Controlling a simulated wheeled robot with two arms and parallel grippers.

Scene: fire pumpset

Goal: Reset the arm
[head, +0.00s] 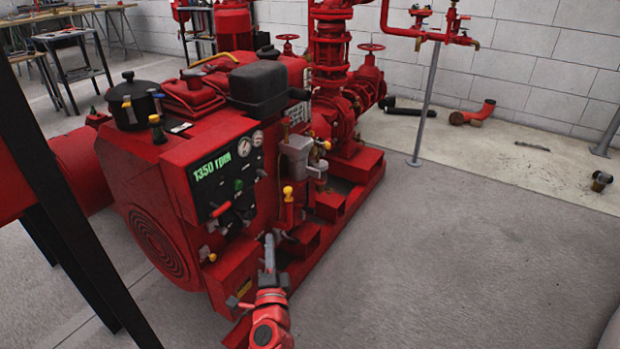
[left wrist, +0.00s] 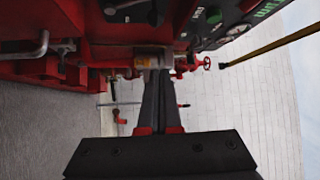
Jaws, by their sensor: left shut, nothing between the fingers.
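My left gripper (head: 269,252) is low in the middle of the head view, just in front of the red pumpset (head: 180,170). Its dark fingers point up in the picture and are shut with nothing between them. In the left wrist view the two fingers of the gripper (left wrist: 158,75) lie together, with their tips overlapping a pale metal part of the machine in the picture. I cannot tell whether they touch it. The pumpset's black control panel (head: 228,185) has gauges, a green display and a red lever. My right gripper is not in view.
A dark post (head: 60,200) slants across the left side. Work tables (head: 70,45) stand at the back left. Red pipe pieces (head: 473,113) lie by the white block wall. A grey stand pole (head: 428,100) rises right of the pump.

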